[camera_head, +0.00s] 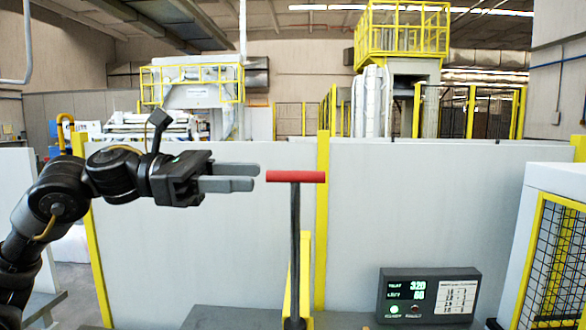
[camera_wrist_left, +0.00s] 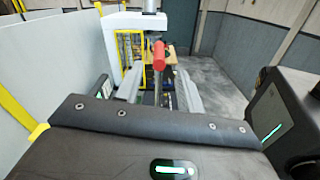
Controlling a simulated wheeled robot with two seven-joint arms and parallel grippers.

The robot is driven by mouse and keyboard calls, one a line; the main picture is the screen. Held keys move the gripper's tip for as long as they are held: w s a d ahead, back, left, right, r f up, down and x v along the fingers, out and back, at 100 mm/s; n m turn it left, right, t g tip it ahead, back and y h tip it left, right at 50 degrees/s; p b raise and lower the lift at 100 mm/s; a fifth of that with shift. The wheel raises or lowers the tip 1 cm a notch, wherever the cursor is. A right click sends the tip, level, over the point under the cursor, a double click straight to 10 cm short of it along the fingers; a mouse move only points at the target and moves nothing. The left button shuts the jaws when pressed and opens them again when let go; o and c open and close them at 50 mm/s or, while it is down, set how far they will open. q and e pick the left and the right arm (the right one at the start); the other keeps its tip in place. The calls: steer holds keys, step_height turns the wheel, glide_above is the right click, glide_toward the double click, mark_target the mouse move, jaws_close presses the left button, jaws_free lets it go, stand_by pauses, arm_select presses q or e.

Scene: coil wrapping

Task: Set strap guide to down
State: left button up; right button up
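The strap guide lever has a red crossbar handle (camera_head: 296,177) on an upright dark post (camera_head: 295,240) in the middle of the head view. My left gripper (camera_head: 255,177) points right at the height of the handle, its fingertips just short of the handle's left end. The gripper is open and empty. In the left wrist view the red handle (camera_wrist_left: 159,55) shows straight ahead, beyond and between the two spread grey fingers (camera_wrist_left: 160,92). My right gripper is in neither view.
A dark control box (camera_head: 428,295) with a lit display stands at the lower right. A yellow bracket (camera_head: 305,265) rises beside the post. Light panels with yellow posts (camera_head: 322,220) stand behind the lever.

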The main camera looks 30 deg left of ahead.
mark_target(293, 176)
arm_select(q)
steer(key=p+x, duration=0.2)
steer(key=x, duration=0.4)
steer(key=shift+w+d+r+p, duration=0.1)
steer(key=shift+d+r+p, duration=0.1)
steer(key=shift+p, duration=0.2)
steer(key=shift+w+d+f, duration=0.2)
steer(key=shift+w+d, duration=0.2)
steer(key=shift+d, duration=0.3)
jaws_close()
